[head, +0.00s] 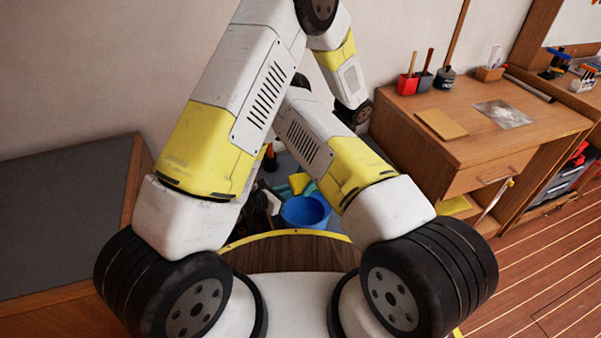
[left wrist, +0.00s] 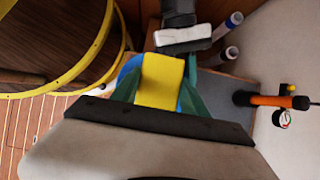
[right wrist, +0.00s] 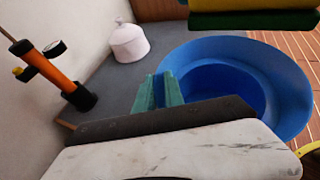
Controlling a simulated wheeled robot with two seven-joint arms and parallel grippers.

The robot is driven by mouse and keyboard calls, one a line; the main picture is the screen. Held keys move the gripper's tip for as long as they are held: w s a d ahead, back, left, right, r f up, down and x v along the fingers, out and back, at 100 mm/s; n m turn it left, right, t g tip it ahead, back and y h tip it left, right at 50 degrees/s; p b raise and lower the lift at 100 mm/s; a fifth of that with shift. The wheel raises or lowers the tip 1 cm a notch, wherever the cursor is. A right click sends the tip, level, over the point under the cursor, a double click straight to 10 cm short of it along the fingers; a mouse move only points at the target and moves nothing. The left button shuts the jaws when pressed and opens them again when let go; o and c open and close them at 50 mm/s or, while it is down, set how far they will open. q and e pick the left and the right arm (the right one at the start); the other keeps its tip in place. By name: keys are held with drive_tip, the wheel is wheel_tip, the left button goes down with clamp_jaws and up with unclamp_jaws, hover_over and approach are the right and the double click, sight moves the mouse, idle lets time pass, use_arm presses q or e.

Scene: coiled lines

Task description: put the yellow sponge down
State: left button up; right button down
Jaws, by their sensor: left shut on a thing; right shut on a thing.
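The yellow sponge (left wrist: 162,80) is between the green fingers of my left gripper (left wrist: 160,92), which is shut on it. In the head view the sponge (head: 299,183) shows small, just above the blue bucket (head: 306,212) in the picture, partly framed by green fingers (head: 297,187). The bucket (right wrist: 285,80) is wide and open in the right wrist view. My right gripper (right wrist: 158,90) is at its left side, with a blue strip between the fingers, so it appears shut on the bucket's rim. The right fingertips are hidden in the head view.
A grey surface (right wrist: 105,85) holds a white lidded pot (right wrist: 130,43) and an orange-and-black tool (right wrist: 68,78) near the wall. A wooden desk (head: 480,130) with tools stands at the right. A dark-topped bench (head: 60,210) is at the left.

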use_arm(q)
wheel_tip(320, 180, down, 10)
drive_tip(key=shift+r, duration=0.2)
use_arm(e)
drive_tip(key=shift+s+f, duration=0.1)
drive_tip(key=shift+f, duration=0.05)
idle(0.4)
use_arm(q)
drive_tip(key=o, duration=1.4)
drive_tip(key=shift+w, duration=0.1)
wheel_tip(320, 180, up, 7)
drive_tip(key=shift+r, duration=0.1)
